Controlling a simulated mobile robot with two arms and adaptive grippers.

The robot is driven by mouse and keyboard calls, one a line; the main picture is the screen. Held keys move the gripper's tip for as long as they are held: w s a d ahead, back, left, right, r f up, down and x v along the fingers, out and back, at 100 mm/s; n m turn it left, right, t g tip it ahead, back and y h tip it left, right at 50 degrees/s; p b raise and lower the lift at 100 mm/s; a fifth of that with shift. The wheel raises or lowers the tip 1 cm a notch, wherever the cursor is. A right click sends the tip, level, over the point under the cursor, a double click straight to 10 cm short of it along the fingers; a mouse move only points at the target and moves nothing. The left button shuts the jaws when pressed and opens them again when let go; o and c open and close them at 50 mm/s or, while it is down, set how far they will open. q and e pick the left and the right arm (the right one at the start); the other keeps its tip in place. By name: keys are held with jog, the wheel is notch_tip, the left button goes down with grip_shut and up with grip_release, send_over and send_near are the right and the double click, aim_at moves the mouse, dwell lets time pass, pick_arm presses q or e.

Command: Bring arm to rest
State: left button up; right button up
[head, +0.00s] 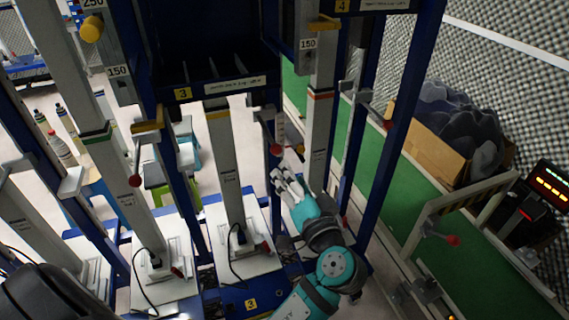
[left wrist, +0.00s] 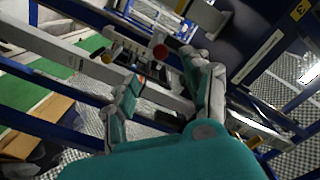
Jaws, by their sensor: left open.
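My left gripper (head: 285,180) is in the lower middle of the head view, at the end of my teal arm. Its pale fingers point up and to the left, beside a grey post. In the left wrist view the gripper (left wrist: 165,78) is open, with its two fingers spread and nothing held between them. A red ball knob (head: 276,150) shows just beyond the fingertips in the head view. A red knob also shows past the fingers in the left wrist view (left wrist: 160,51); I cannot tell the exact gap. My right gripper is not in view.
A blue frame with grey posts (head: 225,150) and white bases (head: 238,235) surrounds the arm closely. To the right are a green conveyor strip (head: 395,160), a cardboard box (head: 440,150) of dark lumps and a lit display (head: 551,187). Bottles (head: 60,148) stand at the left.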

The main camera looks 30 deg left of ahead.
pick_arm(q)
jog(key=shift+v, duration=0.9)
jog(key=w+d+f+m+h, duration=0.2)
jog(key=f+m+h, duration=0.1)
jog(key=f, duration=0.6)
jog(key=w+d+f+m+h, duration=0.2)
jog(key=f+m, duration=0.1)
jog(key=f, duration=0.6)
jog(key=s+d+f+m+g+h, duration=0.1)
jog(key=s+f+g+h, duration=0.2)
jog(key=f, duration=0.9)
jog(key=s+d+f+m+g+h, duration=0.15)
jog(key=s+f, duration=0.35)
jog(key=f, duration=0.7)
jog(key=s+a+f+n+g+h, duration=0.1)
jog(key=s+a+f+g+h, duration=0.15)
jog(key=s+f, duration=1.05)
jog(key=s+a+f+n+g, duration=0.1)
jog(key=s+a+f, duration=0.1)
jog(key=s, duration=0.5)
jog(key=s+a+f+n+g+h, duration=0.1)
jog(key=s+f, duration=0.3)
jog(key=s, duration=0.4)
jog(key=s+a+f+n+g, duration=0.1)
jog(key=s+a+f+n, duration=0.1)
jog(key=s, duration=0.5)
jog(key=shift+s+a+f+g+h, duration=0.15)
jog(key=shift+a+f+g+h, duration=0.25)
jog(key=shift+f, duration=0.35)
